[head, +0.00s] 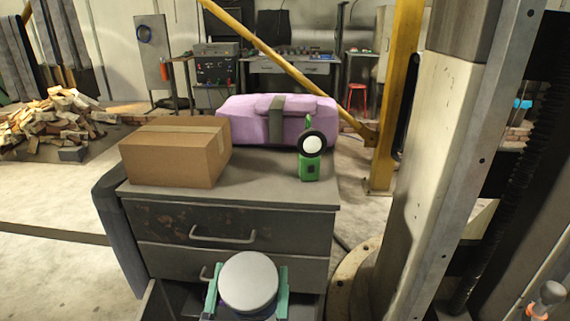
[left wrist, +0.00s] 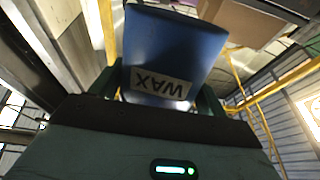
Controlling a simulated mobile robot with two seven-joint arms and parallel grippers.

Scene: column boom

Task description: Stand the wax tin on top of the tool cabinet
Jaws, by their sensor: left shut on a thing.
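The wax tin (head: 249,281) shows its round grey lid in the head view. My left gripper (head: 248,288) is shut around it, with a teal finger on each side. In the left wrist view the wax tin (left wrist: 172,55) is blue with a WAX label that reads upside down, held between the fingers. The tool cabinet (head: 262,190) is grey with drawers and pull handles. Its top lies beyond the gripper, and the tin shows in front of the lower drawers. My right gripper does not show.
On the cabinet top stand a cardboard box (head: 172,155) at left, a pink case (head: 243,120) at the back and a green lamp (head: 311,160) at right. The front middle strip of the top is bare. A thick column (head: 432,150) rises close on the right.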

